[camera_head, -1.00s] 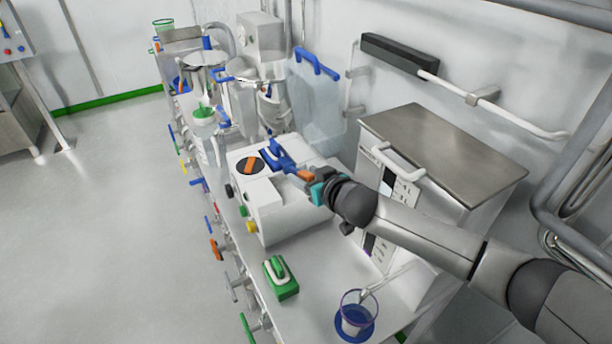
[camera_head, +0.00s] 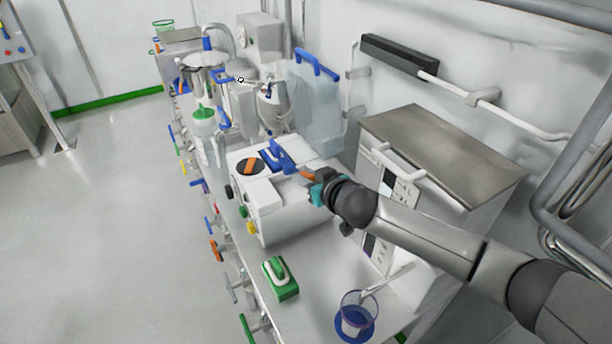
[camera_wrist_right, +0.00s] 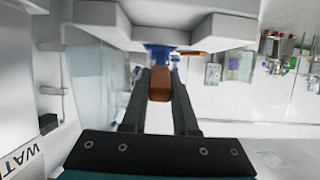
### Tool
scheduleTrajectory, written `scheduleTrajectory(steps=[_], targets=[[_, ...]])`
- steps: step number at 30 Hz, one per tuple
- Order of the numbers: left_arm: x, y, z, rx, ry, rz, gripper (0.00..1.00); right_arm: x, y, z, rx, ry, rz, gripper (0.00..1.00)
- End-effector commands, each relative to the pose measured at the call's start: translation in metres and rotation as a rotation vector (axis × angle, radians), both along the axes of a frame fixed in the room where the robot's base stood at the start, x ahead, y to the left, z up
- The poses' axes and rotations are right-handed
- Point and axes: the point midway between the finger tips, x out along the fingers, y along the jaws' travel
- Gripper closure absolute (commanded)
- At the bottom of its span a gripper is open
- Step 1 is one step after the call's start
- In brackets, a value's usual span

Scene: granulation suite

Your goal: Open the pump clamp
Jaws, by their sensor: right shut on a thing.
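The white pump (camera_head: 285,215) stands on the bench, with a black round face and an orange bar on its top left. The blue pump clamp (camera_head: 280,157) lies across its top, with an orange handle end (camera_head: 306,174) toward my right gripper (camera_head: 308,181). In the right wrist view, the orange handle (camera_wrist_right: 160,84) sits between the two dark fingers of the right gripper (camera_wrist_right: 160,75), which is shut on it. The blue part (camera_wrist_right: 158,52) lies just beyond, beneath a pale body. Whether the clamp is latched cannot be told. My left gripper is out of view.
A grey-topped white cabinet (camera_head: 440,140) stands right of the pump. A green-and-white device (camera_head: 281,278) and a clear cup with a blue base (camera_head: 356,315) are nearer. Steel vessels (camera_head: 203,75) stand behind, and valve handles line the bench's left edge. The floor at left is clear.

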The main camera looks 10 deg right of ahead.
Motion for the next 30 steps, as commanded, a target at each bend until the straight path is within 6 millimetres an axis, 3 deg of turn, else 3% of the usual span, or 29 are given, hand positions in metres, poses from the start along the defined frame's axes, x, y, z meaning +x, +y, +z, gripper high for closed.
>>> scheduleTrajectory(steps=[30], targets=[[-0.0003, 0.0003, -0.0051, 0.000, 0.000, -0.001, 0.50, -0.0010, 0.0007, -0.0037, 0.005, -0.008, 0.001, 1.00]])
